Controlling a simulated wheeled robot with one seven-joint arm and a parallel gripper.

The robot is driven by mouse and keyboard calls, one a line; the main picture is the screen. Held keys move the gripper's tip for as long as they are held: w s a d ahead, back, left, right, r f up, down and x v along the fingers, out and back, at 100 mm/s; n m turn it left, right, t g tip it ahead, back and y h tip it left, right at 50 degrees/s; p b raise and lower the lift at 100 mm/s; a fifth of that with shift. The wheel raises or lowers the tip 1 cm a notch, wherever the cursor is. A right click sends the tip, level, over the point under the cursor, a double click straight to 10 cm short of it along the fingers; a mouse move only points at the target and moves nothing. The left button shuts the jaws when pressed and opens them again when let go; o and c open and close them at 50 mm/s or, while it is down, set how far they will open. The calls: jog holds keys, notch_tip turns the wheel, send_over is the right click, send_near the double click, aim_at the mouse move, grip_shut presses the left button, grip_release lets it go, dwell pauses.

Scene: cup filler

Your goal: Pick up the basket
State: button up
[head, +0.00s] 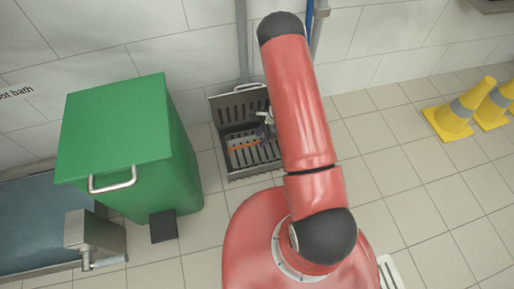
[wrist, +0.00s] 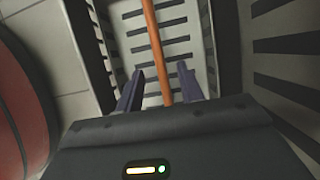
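The basket (head: 222,105) is a grey metal box with dark slots in its walls and floor and an orange-brown bar handle. It stands on the floor against the wall in the head view, partly hidden by my red arm. In the wrist view its slotted wall (wrist: 280,80) fills the right side. The handle (wrist: 154,40) runs up the picture between my fingers. My gripper (wrist: 160,84) is open, with a gap on each side of the handle. In the head view my gripper (head: 266,128) is small and partly hidden behind the arm, over the basket.
A green bin (head: 120,135) with a pedal stands left of the basket. A foot bath (head: 40,225) lies at the far left. Yellow cones (head: 455,115) stand at the right by the wall. Pipes run up the wall behind the basket. The tiled floor between basket and cones is clear.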

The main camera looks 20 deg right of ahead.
aim_at(258, 142)
jog(key=b+x, duration=0.1)
jog(key=x, duration=0.5)
jog(key=shift+a, duration=0.25)
jog(key=shift+w+r, duration=0.1)
grip_shut()
